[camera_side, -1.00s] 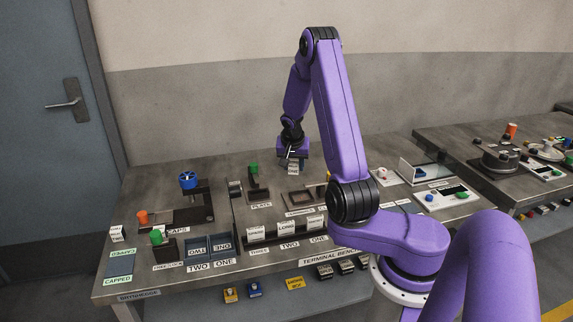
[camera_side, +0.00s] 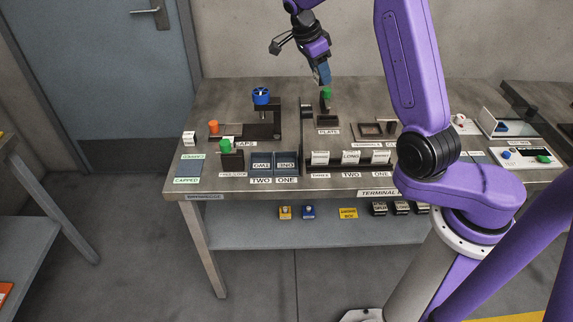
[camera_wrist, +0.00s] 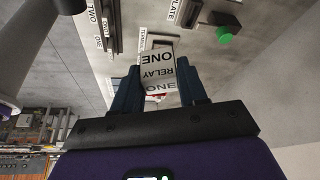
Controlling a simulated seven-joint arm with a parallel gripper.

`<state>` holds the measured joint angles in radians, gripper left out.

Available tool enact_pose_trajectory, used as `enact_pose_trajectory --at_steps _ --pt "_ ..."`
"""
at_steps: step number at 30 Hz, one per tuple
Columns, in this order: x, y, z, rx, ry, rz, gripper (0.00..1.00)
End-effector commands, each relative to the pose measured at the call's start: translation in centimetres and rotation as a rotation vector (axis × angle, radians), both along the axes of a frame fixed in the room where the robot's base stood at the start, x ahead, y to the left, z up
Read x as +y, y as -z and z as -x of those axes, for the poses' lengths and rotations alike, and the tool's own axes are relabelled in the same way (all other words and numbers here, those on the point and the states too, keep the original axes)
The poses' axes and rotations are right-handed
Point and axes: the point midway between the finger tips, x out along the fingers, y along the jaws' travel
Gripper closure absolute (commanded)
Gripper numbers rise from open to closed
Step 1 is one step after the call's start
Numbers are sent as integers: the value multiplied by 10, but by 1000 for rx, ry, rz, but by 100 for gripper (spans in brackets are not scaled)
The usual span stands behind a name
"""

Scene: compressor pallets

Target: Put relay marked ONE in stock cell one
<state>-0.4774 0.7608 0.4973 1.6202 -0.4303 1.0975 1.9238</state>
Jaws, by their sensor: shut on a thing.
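My gripper (camera_side: 323,76) is raised above the back of the bench, just above the green knob of the plate fixture in the side view. In the wrist view its blue fingers (camera_wrist: 158,80) are shut on a white block, the relay marked ONE (camera_wrist: 158,65), with the words RELAY and ONE upside down. The relay cannot be made out in the side view. Two blue cells stand side by side at the bench front, above labels TWO and ONE; the right one is cell ONE (camera_side: 286,162). No block shows in it.
The green-knobbed plate fixture (camera_side: 327,95) stands below my gripper. A dark fixture with a blue wheel (camera_side: 261,96) stands to its left. A rack of white blocks (camera_side: 350,157) lies right of the cells. A green-topped post (camera_side: 225,147) stands left of the cells.

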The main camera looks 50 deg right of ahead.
Motion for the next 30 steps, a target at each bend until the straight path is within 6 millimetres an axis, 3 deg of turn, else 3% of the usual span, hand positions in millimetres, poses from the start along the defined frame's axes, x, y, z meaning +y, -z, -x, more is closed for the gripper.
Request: enact_pose_trajectory --at_steps 1,6,9,15,20,30 --pt "21 -10 -6 -5 47 -1 93" --pt "80 -37 -10 1 219 -5 93" --pt "106 -50 -9 8 288 -5 93" --pt "132 -60 -5 21 358 -1 93" --pt "134 -39 -4 28 368 0 93" --pt "134 41 -3 30 367 -1 93"
